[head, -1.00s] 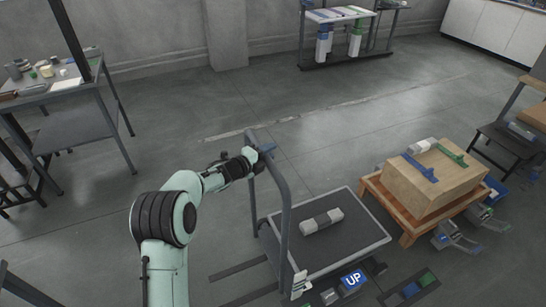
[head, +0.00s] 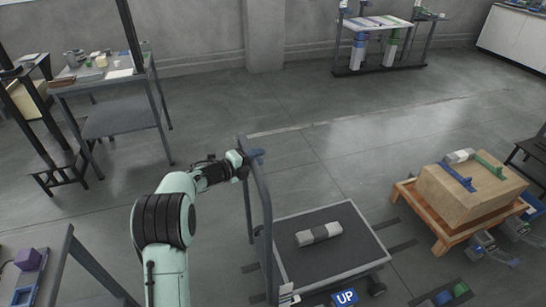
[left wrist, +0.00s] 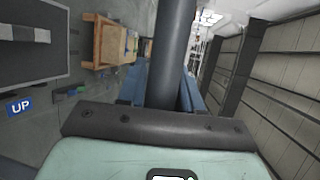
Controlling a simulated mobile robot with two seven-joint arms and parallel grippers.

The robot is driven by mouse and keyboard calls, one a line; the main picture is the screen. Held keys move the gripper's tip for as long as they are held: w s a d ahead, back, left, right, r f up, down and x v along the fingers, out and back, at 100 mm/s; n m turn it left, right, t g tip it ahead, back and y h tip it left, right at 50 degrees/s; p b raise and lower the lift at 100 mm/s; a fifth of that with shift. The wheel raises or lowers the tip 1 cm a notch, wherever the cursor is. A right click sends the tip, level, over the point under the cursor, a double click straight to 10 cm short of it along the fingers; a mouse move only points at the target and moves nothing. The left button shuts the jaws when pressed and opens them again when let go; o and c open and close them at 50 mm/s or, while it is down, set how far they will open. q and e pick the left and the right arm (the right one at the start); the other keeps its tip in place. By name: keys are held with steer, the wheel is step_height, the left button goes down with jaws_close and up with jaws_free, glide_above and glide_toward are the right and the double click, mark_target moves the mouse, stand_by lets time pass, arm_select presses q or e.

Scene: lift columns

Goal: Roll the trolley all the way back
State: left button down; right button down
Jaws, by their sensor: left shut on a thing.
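The trolley has a dark flat deck (head: 345,262) with a light rim and a tall grey push handle (head: 264,205) on its left side. A grey and white block (head: 318,234) lies on the deck. My left gripper (head: 255,158) is shut on the upper part of the handle. In the left wrist view the dark handle bar (left wrist: 173,55) runs between the blue fingers, and the trolley deck (left wrist: 35,65) shows at the left. My right gripper is not in view.
A wooden stand with a large box (head: 470,193) is to the right of the trolley. A blue UP sign (head: 345,297) is at the trolley's front edge. A workbench (head: 100,75) stands back left, and a table corner (head: 40,265) is near left. Open floor lies behind the trolley.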

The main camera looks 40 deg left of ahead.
arm_select(q)
steer(key=shift+s+a+b, duration=0.1)
steer(key=shift+s+a, duration=0.35)
steer(key=shift+s, duration=0.35)
steer(key=shift+s+a+b, duration=0.1)
steer(key=shift+s+a, duration=0.3)
steer(key=shift+s, duration=0.45)
steer(key=shift+s+a+b, duration=0.1)
steer(key=shift+s+a, duration=0.35)
steer(key=shift+s, duration=0.35)
steer(key=shift+f, duration=0.1)
steer(key=c, duration=0.8)
jaws_free()
steer(key=shift+s, duration=0.1)
steer(key=shift+c, duration=0.2)
steer(key=s+a+r, duration=0.1)
steer(key=s+r, duration=0.1)
steer(key=s, duration=1.1)
steer(key=shift+r, duration=0.3)
steer(key=shift+s, duration=0.1)
